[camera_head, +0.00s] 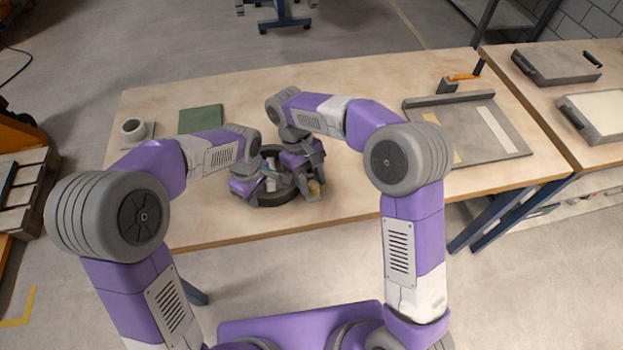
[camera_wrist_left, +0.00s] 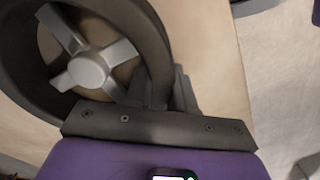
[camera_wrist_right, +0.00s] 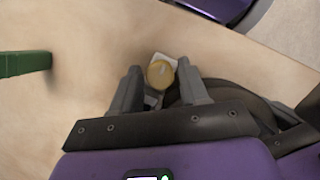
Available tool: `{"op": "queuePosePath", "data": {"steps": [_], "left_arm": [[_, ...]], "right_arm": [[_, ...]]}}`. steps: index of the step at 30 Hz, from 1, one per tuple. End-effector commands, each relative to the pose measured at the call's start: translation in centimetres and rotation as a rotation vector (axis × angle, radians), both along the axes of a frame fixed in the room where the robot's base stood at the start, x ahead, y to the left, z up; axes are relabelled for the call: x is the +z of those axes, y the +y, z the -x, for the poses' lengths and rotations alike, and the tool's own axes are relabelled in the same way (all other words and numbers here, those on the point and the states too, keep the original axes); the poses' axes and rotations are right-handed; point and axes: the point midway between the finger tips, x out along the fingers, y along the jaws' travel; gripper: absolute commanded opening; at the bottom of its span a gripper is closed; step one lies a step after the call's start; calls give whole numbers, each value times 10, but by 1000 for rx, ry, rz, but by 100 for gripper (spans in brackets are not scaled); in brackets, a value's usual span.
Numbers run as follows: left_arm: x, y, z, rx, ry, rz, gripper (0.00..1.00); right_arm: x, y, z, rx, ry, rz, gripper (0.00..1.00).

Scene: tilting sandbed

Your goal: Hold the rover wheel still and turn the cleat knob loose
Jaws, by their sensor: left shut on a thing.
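The rover wheel (camera_head: 272,201) is a dark ring with pale spokes and a hub, lying on the wooden table. It fills the upper left of the left wrist view (camera_wrist_left: 152,45). My left gripper (camera_head: 266,181) is shut on the wheel's rim from the left; one finger shows outside the rim. The cleat knob (camera_head: 315,187) is small, round and yellow, at the wheel's right side. In the right wrist view the knob (camera_wrist_right: 160,72) shows between the fingertips of my right gripper (camera_wrist_right: 160,78), on a pale block. That gripper is open, with small gaps beside the knob.
A green mat (camera_head: 201,119) and a white round cup-like part (camera_head: 134,129) are at the table's back left. A grey tray (camera_head: 480,133) with pale strips is at the right. A second table with grey cases (camera_head: 556,66) adjoins it. The table front is clear.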

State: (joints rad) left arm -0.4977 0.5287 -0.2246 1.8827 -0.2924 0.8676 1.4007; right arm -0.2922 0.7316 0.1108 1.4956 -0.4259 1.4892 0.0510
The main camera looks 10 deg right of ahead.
Motion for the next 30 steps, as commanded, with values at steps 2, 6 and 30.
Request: {"op": "queuePosePath", "data": {"steps": [2,6,30], "left_arm": [[0,0,0,0,-1,1,0],[0,0,0,0,-1,1,0],[0,0,0,0,-1,1,0]], "right_arm": [[0,0,0,-1,0,0,44],[3,0,-2,-2,-1,0,44],[106,24,-38,0,-1,-1,44]]}}
